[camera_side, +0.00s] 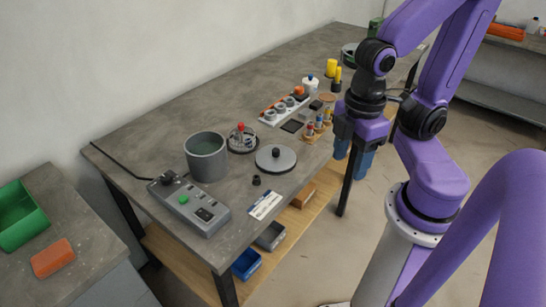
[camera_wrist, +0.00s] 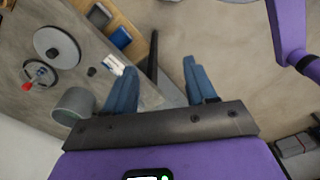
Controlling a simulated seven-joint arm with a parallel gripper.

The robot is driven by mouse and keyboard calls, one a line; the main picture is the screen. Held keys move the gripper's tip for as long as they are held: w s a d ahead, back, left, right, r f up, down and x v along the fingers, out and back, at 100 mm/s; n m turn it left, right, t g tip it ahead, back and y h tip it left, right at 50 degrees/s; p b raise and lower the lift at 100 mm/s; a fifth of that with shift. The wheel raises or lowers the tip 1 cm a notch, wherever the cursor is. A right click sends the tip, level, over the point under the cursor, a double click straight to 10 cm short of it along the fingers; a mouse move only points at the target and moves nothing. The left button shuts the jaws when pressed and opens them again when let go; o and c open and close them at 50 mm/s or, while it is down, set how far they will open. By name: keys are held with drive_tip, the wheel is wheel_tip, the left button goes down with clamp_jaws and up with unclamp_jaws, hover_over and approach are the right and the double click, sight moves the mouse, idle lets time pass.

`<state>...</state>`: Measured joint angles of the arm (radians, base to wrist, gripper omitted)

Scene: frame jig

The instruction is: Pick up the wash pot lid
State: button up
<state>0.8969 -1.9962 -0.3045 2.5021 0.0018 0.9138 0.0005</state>
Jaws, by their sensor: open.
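The wash pot lid (camera_side: 276,158) is a flat grey disc with a black knob, lying on the grey bench near its front edge. It also shows in the wrist view (camera_wrist: 68,46) at the upper left. The wash pot (camera_side: 206,157) is a grey open cylinder standing to the left of the lid; in the wrist view the pot (camera_wrist: 74,104) is at the left. My gripper (camera_side: 354,168) has blue fingers and hangs beyond the bench's front edge, to the right of the lid and apart from it. In the wrist view my gripper (camera_wrist: 158,78) is open, with nothing between its fingers.
A grey control box (camera_side: 188,206) with a green button sits left of the lid. A round holder (camera_side: 242,140) with a red-topped item stands behind it. A small black cap (camera_side: 256,180) and a white card (camera_side: 265,204) lie in front. Several small bottles (camera_side: 320,122) stand to the right.

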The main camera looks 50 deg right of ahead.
drive_tip(key=n, duration=0.5)
hover_over(276, 150)
wheel_tip(276, 150, down, 3)
drive_tip(key=f, duration=1.1)
drive_tip(key=shift+w+a+f, duration=0.1)
drive_tip(key=shift+a+f, duration=0.15)
drive_tip(key=f, duration=0.3)
drive_tip(key=shift+d+f, duration=0.3)
drive_tip(key=shift+f, duration=0.8)
